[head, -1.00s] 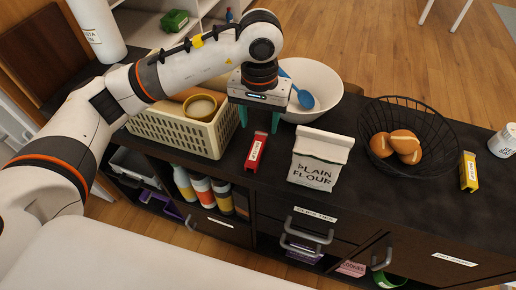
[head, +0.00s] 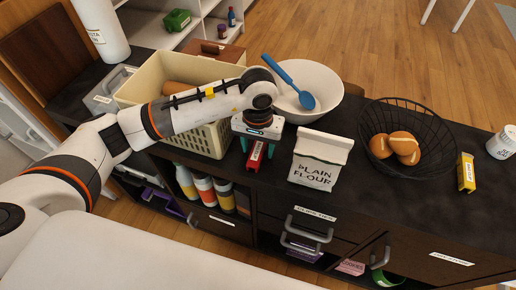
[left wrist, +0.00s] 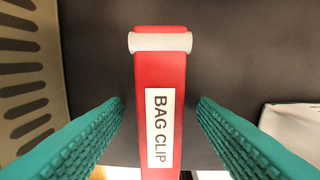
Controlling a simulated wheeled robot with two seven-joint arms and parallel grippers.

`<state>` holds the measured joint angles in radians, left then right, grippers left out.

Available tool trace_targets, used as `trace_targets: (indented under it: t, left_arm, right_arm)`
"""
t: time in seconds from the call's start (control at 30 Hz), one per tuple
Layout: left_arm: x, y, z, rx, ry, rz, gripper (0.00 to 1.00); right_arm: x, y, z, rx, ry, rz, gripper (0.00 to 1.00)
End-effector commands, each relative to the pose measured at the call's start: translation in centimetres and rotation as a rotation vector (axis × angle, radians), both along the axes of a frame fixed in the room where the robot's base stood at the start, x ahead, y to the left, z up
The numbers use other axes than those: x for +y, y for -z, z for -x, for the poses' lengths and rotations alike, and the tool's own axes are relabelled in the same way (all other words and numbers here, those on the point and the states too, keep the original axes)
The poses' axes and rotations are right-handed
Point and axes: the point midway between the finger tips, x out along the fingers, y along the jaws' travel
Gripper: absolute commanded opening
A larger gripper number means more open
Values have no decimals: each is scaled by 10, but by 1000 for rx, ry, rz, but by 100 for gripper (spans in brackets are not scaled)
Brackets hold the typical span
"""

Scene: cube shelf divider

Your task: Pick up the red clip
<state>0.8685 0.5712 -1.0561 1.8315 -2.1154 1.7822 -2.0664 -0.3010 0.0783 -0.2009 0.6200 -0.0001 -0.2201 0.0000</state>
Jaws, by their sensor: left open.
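The red clip (head: 256,157) lies on the dark countertop between the cream basket and the flour bag. In the left wrist view the red clip (left wrist: 163,80) shows a white "BAG CLIP" label and a pale band across its far end. My left gripper (head: 257,146) is open right over the clip. Its teal fingers (left wrist: 160,125) stand on either side of the clip, with a gap on both sides. The gripper and fingers hide part of the clip in the head view. My right gripper is not in view.
The cream basket (head: 205,138) stands close on the left and the plain flour bag (head: 318,160) close on the right. A white bowl (head: 322,82) with a blue spoon is behind. A wire basket (head: 440,130) of bread rolls and a yellow box (head: 466,172) are farther right.

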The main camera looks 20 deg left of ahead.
Motion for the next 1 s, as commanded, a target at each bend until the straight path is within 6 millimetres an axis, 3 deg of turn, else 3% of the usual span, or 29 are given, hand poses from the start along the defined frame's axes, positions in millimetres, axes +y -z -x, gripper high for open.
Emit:
trace_targets:
  t: [0.07, 0.3, 0.37, 0.67, 1.0]
  left_arm:
    - [0, 0, 0, 0, 0, 0, 51]
    - [0, 0, 0, 0, 0, 0, 12]
    - [0, -1, 0, 0, 0, 0, 5]
    - [0, -7, -1, -4, 1, 1, 5]
    - [-1, -71, -1, -6, 1, 2, 5]
  right_arm:
    - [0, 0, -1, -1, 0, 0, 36]
    - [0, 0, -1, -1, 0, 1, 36]
    - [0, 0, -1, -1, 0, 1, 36]
    - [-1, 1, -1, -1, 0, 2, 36]
    - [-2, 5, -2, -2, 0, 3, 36]
